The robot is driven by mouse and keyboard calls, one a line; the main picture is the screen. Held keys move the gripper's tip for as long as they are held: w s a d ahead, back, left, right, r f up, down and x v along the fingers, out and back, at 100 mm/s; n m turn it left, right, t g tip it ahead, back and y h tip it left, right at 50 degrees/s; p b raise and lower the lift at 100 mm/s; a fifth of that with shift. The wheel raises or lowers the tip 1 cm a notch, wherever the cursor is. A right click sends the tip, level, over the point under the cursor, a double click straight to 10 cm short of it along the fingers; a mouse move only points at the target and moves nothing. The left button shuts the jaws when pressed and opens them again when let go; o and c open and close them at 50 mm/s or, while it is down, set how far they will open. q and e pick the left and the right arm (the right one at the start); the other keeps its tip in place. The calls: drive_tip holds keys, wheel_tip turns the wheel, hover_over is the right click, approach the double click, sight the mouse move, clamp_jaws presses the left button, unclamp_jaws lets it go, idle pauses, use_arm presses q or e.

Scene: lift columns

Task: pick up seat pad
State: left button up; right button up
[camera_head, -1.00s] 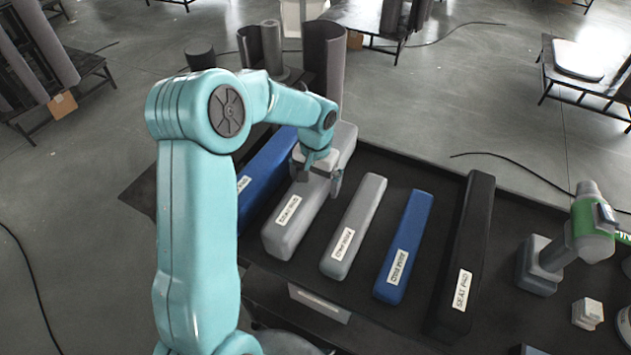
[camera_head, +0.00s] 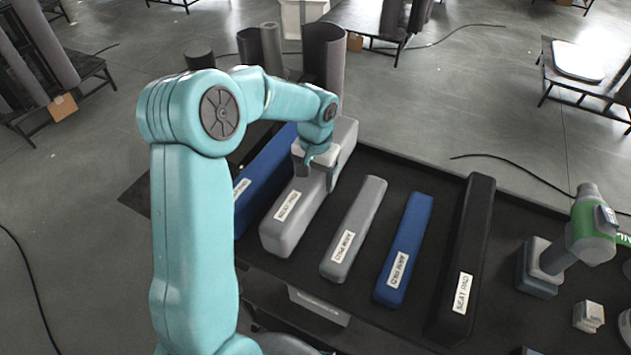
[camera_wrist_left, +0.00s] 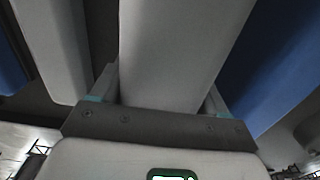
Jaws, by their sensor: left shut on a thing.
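My left gripper (camera_head: 316,178) is shut on the large grey pad (camera_head: 290,228), with one finger on each long side about midway along it. In the left wrist view the grey pad (camera_wrist_left: 180,45) runs between the two fingers (camera_wrist_left: 160,98). The pad lies lengthwise beside the others; I cannot tell whether it is clear of the table. Its white label is too blurred to read surely. My right gripper is not in view.
A blue pad (camera_head: 262,180) lies close on the left of the held pad. A slim grey pad (camera_head: 362,215) and a slim blue pad (camera_head: 412,235) lie to its right on the dark table (camera_head: 520,215). A green-and-grey device (camera_head: 590,235) stands at the right. Dark cylinders (camera_head: 323,58) stand behind.

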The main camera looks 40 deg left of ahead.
use_arm(q)
wheel_tip(320, 180, up, 24)
drive_tip(key=p, duration=0.7)
drive_tip(key=shift+f, duration=0.15)
idle(0.3)
